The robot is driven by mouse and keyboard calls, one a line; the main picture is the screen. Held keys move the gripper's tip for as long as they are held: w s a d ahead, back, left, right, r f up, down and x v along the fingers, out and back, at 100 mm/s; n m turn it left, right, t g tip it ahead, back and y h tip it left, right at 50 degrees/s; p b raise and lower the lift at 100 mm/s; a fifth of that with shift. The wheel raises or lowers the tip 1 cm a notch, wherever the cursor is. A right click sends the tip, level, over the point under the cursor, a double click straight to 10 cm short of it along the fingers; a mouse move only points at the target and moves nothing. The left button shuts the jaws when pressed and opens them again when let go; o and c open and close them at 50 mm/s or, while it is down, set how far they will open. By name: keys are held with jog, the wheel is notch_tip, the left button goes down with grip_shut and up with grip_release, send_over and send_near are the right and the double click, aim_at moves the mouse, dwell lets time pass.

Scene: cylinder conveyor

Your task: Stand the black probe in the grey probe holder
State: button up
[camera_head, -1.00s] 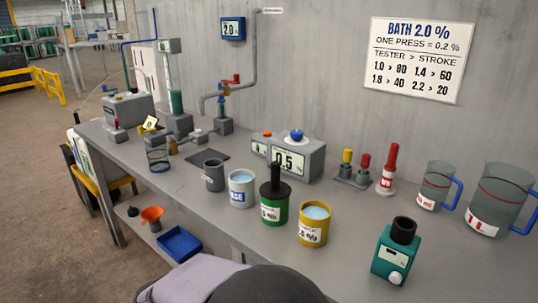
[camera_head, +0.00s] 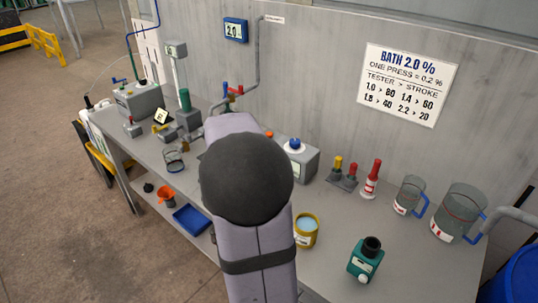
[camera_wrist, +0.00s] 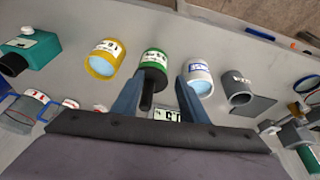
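The black probe (camera_wrist: 148,88) stands in the green cup (camera_wrist: 153,58) in the wrist view. My gripper (camera_wrist: 161,77) is open. Its two blue-grey fingers point toward the green cup, with the probe showing between them, closer to the left finger. I cannot tell how far above the probe the fingers are. The grey probe holder (camera_wrist: 238,92), an empty-looking grey cup, is to the right, past the white cup (camera_wrist: 200,76). In the head view my arm hides the probe, the green cup and the holder.
A yellow cup (camera_head: 306,230) of liquid stands beside the green cup. A teal tester (camera_head: 366,261) is at the bench front. Red and yellow bottles and clear jugs (camera_head: 409,196) stand to the right. A grey meter box (camera_head: 303,163) is behind. A dark mat (camera_wrist: 254,106) lies by the holder.

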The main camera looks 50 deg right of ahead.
jog(key=s+d+r+m+p, duration=0.1)
jog(key=d+r+m+p, duration=0.1)
jog(key=d+r, duration=0.2)
jog(key=shift+d+p+x, duration=0.2)
jog(key=shift+p+x, duration=0.85)
jog(key=shift+x, duration=2.6)
jog(key=shift+s+r, duration=0.15)
jog(key=shift+s, duration=0.05)
jog(key=shift+c, duration=0.4)
grip_shut()
